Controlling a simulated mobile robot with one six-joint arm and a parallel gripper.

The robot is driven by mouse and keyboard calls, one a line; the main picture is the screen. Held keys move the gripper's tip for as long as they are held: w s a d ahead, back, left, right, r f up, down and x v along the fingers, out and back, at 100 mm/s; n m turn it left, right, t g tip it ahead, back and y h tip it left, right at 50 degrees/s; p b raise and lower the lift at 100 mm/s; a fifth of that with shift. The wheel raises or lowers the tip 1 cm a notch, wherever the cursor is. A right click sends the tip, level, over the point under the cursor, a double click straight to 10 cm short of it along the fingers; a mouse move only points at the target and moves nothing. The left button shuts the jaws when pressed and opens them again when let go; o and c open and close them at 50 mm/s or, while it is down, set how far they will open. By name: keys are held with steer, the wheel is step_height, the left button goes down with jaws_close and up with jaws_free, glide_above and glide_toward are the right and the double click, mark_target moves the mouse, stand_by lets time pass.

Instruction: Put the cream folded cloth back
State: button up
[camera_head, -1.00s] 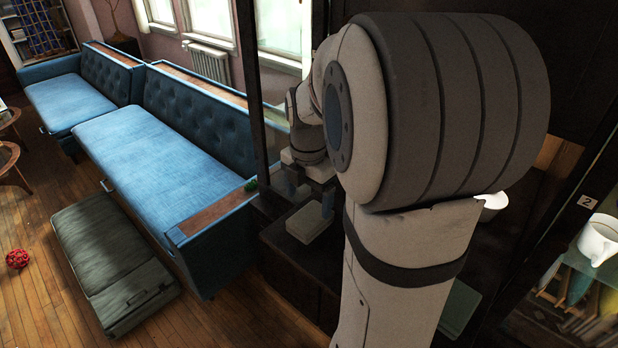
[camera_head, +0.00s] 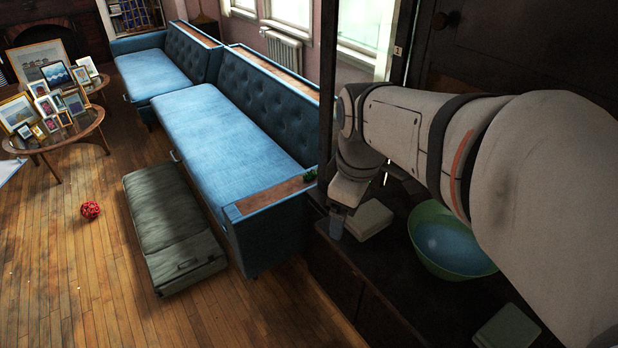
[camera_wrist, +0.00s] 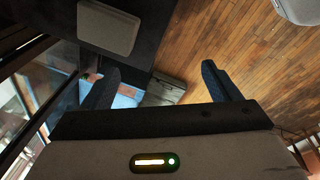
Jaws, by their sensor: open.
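The cream folded cloth (camera_head: 371,218) lies flat on the dark cabinet's surface in the head view, beside the cabinet's left end. In the wrist view the cloth (camera_wrist: 107,28) shows as a pale grey-beige block at the top left. My gripper (camera_head: 340,217) is just left of the cloth in the head view, partly hidden by my own wrist. The wrist view shows my gripper (camera_wrist: 158,70) with its two blue fingers wide apart and nothing between them. The cloth lies outside the fingers.
A green bowl (camera_head: 453,240) stands right of the cloth. A green folded item (camera_head: 507,326) lies farther right. Dark cabinet framing (camera_head: 327,90) rises behind my gripper. A blue sofa (camera_head: 215,150) and grey-green ottoman (camera_head: 172,225) are left. Wooden floor is open at lower left.

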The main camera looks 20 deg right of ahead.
steer(key=s+a+f+m+t, duration=0.1)
steer(key=s+a+f+m, duration=0.1)
steer(key=s+m, duration=0.3)
steer(key=a+m, duration=0.1)
steer(key=m, duration=0.3)
steer(key=shift+s+a+f, duration=0.25)
steer(key=shift+f, duration=0.1)
stand_by(0.7)
